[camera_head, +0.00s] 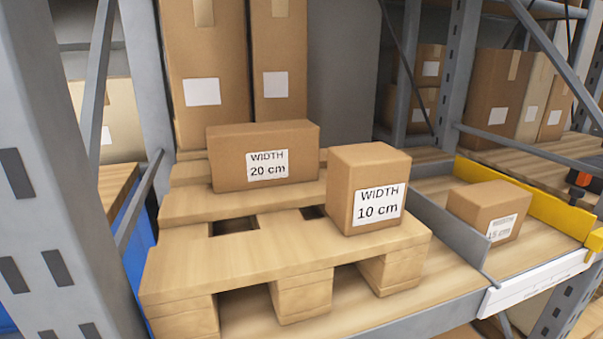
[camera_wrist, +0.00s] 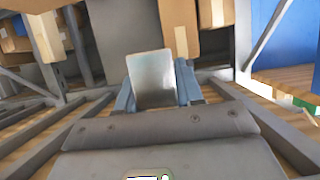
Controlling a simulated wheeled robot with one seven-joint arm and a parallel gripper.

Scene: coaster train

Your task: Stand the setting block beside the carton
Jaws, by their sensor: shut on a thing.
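My gripper (camera_wrist: 156,80) shows only in the wrist view, its two blue-grey fingers shut on a shiny pale grey block (camera_wrist: 153,75), which looks like the setting block. The block is held up between the fingers. In the head view a carton (camera_head: 478,205) with a partly legible label, seemingly 15 cm, sits in the right bay. A carton marked WIDTH 10 cm (camera_head: 341,197) and a wider one marked WIDTH 20 cm (camera_head: 226,168) stand on a wooden pallet (camera_head: 215,258). Neither my gripper nor the grey block shows in the head view.
A grey divider (camera_head: 447,238) runs left of the bay carton and a yellow rail (camera_head: 535,198) runs behind and right of it. Bare shelf shows around that carton. Tall cartons (camera_head: 205,65) stand behind the pallet. A thick grey rack post (camera_head: 55,200) stands at the left.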

